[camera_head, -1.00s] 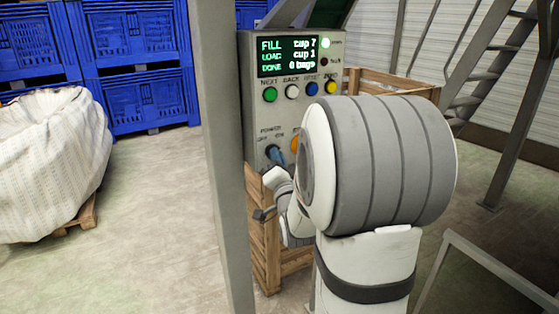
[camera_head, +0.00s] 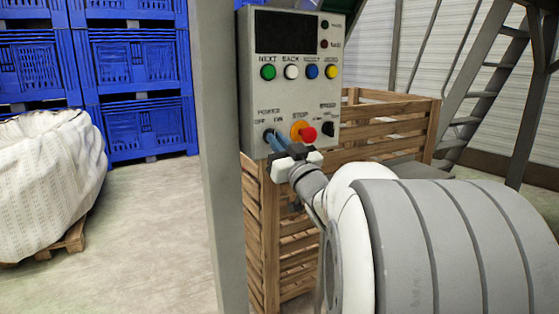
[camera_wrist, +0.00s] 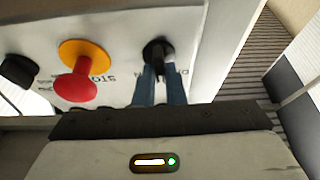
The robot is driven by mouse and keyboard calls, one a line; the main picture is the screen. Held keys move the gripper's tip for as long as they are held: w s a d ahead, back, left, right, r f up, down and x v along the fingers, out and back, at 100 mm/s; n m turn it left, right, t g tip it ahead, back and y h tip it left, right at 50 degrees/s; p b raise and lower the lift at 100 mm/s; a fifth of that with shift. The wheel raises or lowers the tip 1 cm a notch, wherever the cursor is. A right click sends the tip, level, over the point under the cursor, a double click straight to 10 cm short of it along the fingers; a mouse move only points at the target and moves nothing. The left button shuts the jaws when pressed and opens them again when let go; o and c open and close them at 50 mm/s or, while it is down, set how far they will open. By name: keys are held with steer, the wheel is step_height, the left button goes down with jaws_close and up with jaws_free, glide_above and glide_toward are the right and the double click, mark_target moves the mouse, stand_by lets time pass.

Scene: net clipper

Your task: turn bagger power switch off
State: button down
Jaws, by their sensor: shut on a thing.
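The bagger control panel (camera_head: 288,105) is a light grey box with a dark, blank display (camera_head: 284,32) at its top. The black power switch (camera_wrist: 158,50) sits at the panel's lower left in the head view, labelled POWER, OFF and ON. My gripper (camera_head: 273,138) reaches it from the front with blue fingers. In the wrist view my gripper (camera_wrist: 160,72) is shut on the switch knob, one finger on each side. The fingers hide part of the knob and its lettering, so its exact pointing is hard to read.
A red stop button (camera_head: 309,134) on an orange base is just right of the switch, with a black speed knob (camera_head: 328,129) beyond. A grey post (camera_head: 216,150) stands close left. A wooden crate (camera_head: 390,130) is behind and below the panel.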

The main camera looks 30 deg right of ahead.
steer(key=shift+d+n+g+y+b, duration=0.1)
steer(key=shift+n+g+y+b, duration=0.6)
steer(key=shift+n, duration=1.25)
steer(key=shift+n+g+y+b, duration=0.1)
steer(key=shift+n+y+b, duration=0.35)
steer(key=shift+n+y, duration=1.1)
steer(key=shift+d+n+g+y+b, duration=0.1)
steer(key=shift+n+g+y+b, duration=0.45)
steer(key=shift+n, duration=2.15)
steer(key=c, duration=1.5)
jaws_free()
steer(key=p+v, duration=0.1)
steer(key=v, duration=0.6)
steer(key=shift+s, duration=0.3)
steer(key=shift+f, duration=0.1)
